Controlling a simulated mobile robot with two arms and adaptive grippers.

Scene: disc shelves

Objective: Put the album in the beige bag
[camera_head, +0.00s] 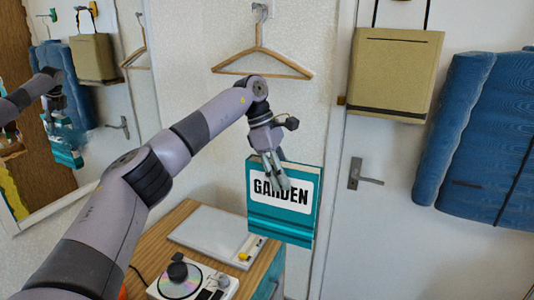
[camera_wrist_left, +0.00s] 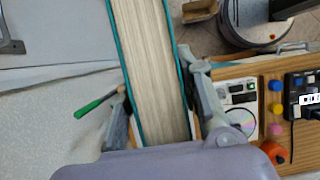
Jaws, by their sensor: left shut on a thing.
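The album (camera_head: 298,228) is a teal, book-like block with a white label reading "GARDEN". My left gripper (camera_head: 278,180) is shut on its upper edge and holds it upright above the floor, right of the wooden cabinet. In the left wrist view, the album (camera_wrist_left: 152,60) shows its pale page edges between the two fingers of my left gripper (camera_wrist_left: 165,105). The beige bag (camera_head: 395,75) hangs by dark handles on the white door, up and to the right of the album, apart from it. Its inside is hidden. My right gripper is out of view.
A wooden hanger (camera_head: 262,60) hangs above the album. A blue garment (camera_head: 490,140) hangs right of the bag. A door handle (camera_head: 365,175) sticks out below the bag. The wooden cabinet (camera_head: 195,220) holds a disc player (camera_head: 190,285). A mirror (camera_head: 80,120) stands left.

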